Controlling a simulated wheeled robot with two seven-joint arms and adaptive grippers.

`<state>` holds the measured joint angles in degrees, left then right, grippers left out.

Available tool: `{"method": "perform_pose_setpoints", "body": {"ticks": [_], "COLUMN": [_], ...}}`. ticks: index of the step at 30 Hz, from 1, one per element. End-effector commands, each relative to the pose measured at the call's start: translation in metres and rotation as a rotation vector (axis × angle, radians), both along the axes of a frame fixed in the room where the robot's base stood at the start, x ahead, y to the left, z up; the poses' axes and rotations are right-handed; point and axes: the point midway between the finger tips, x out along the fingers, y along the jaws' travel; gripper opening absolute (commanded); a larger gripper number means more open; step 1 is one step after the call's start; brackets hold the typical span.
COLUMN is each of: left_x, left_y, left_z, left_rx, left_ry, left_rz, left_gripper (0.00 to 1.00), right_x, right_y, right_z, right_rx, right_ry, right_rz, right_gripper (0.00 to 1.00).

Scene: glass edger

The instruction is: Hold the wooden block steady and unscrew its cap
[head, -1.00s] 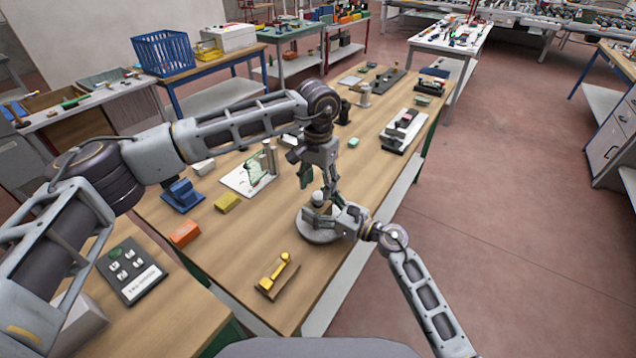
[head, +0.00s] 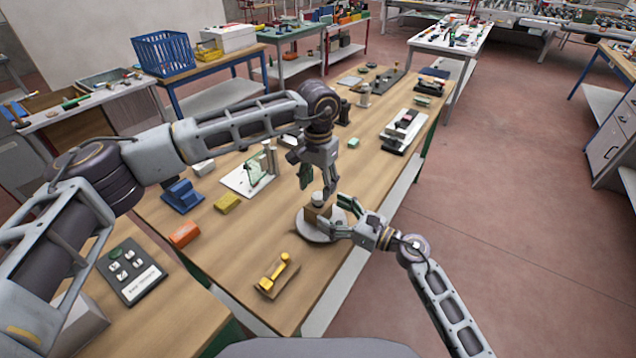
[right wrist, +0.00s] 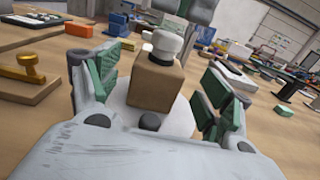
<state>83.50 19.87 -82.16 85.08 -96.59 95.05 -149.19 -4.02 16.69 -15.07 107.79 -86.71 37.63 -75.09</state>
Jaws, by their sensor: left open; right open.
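The wooden block (head: 314,214) stands upright on a round grey disc (head: 306,234) near the table's right edge. Its pale cap (head: 318,198) sits on top. In the right wrist view the block (right wrist: 153,88) is a brown box and the cap (right wrist: 167,43) is whitish with a side knob. My left gripper (head: 318,184) is open just above the cap, pointing down. My right gripper (head: 335,213) is open at the block's right side. In the right wrist view its green-padded fingers stand either side of the block, with gaps, not gripping it.
A yellow-handled tool on a wooden base (head: 277,275) lies in front of the disc. An orange block (head: 184,235) and a yellow block (head: 227,203) lie to the left. A white board with a glass piece (head: 247,178) lies behind them.

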Motion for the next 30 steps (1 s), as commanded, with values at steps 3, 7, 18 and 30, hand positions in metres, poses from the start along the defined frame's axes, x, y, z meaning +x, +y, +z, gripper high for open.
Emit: {"method": "perform_pose_setpoints", "body": {"ticks": [3,7,18,30], "left_x": [0.000,0.000,0.000,0.000], "left_y": [0.000,0.000,0.000,0.000], "left_z": [0.000,0.000,0.000,0.000], "left_rx": [0.000,0.000,0.000,0.000], "left_ry": [0.000,0.000,0.000,0.000], "left_rz": [0.000,0.000,0.000,0.000], "left_gripper": [0.52,0.52,0.52,0.52], "right_x": [-0.009,-0.018,-0.036,-0.039], "right_y": [-0.013,-0.026,-0.053,-0.057], "right_z": [-0.001,-0.001,-0.001,0.000], "right_rx": [-0.002,-0.002,0.000,0.000], "right_ry": [0.000,0.001,0.001,0.000], "right_rz": [0.001,0.000,0.000,0.001], "right_gripper": [0.79,0.79,0.79,0.79]}}
